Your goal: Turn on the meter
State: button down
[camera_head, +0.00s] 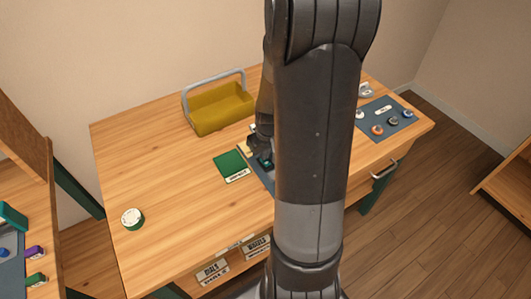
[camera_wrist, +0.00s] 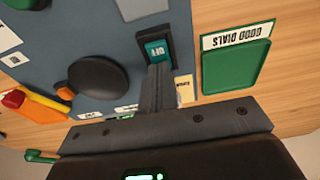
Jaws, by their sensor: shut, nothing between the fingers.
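A blue-grey panel (camera_wrist: 60,50) lies on the wooden table with a teal rocker switch (camera_wrist: 157,49) in a black frame; its lettering appears to read OFF. The switch also shows small in the head view (camera_head: 265,162). A large black round knob (camera_wrist: 97,78) sits beside it on the panel. My gripper (camera_wrist: 158,70) is shut and empty, its fingertips at the near edge of the switch; I cannot tell if they touch it. My arm hides most of the panel in the head view.
A green tray (camera_wrist: 235,70) labelled GOOD DIALS lies right beside the panel. A yellow carrier (camera_head: 220,110) stands at the back. A panel with several knobs (camera_head: 392,121) is at the right, a green round tin (camera_head: 132,218) at the left.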

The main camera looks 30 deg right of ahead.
jog(key=shift+s+f, duration=0.15)
jog(key=shift+s, duration=0.9)
jog(key=shift+r, duration=0.55)
notch_tip(320, 180, up, 13)
jog(key=s, duration=0.2)
jog(key=shift+s, duration=0.3)
jog(key=shift+f, duration=0.15)
jog(key=shift+w+a+r, duration=0.1)
jog(key=shift+w+r, duration=0.1)
jog(key=shift+w, duration=0.6)
